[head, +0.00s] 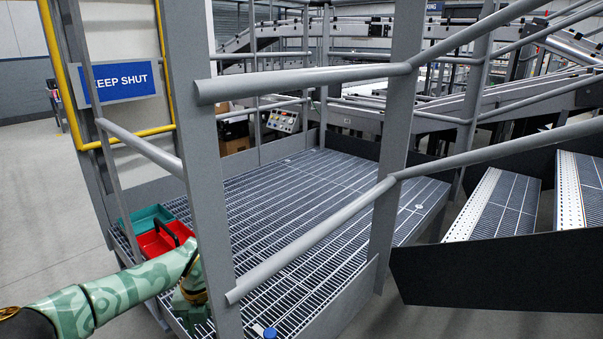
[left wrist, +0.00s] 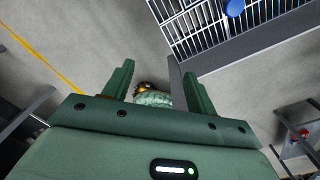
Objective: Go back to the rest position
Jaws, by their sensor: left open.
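My left arm comes in from the lower left in the head view. Its green gripper (head: 193,282) is low beside a grey railing post, which hides part of it. In the left wrist view the two fingers of the left gripper (left wrist: 160,80) stand wide apart with nothing held between them. A green patterned piece, apparently part of my own arm, shows below and beyond the gap. My right gripper is in neither view.
Grey railings (head: 300,82) and posts stand close ahead around the grated platform (head: 310,195). A red toolbox (head: 155,243) and teal bin (head: 143,218) sit at its left. A blue round object (head: 270,332) lies near the front edge. Steps (head: 500,205) are at right.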

